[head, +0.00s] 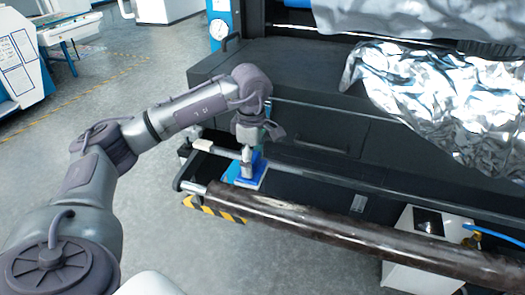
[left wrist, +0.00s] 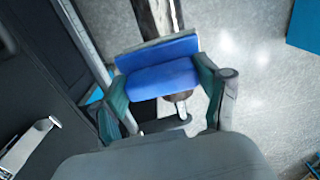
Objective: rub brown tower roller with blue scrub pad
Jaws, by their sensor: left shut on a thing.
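The brown tower roller (head: 350,237) is a long dark-brown bar running from the lower middle to the lower right of the head view. Its end shows in the left wrist view (left wrist: 156,18), partly hidden behind the pad. My left gripper (head: 250,157) is shut on the blue scrub pad (head: 246,177), just above and behind the roller's left end. In the left wrist view the pad (left wrist: 160,68) sits between the two fingers across the roller's line. I cannot tell whether pad and roller touch. My right gripper is not in view.
A black machine (head: 310,120) with a drawer stands behind, with crumpled silver foil (head: 430,100) hanging over it. A thin metal bar (head: 350,182) runs behind the roller. A yellow-black striped edge (head: 215,209) lies below its left end. A white box (head: 410,270) stands under the roller. Floor at left is clear.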

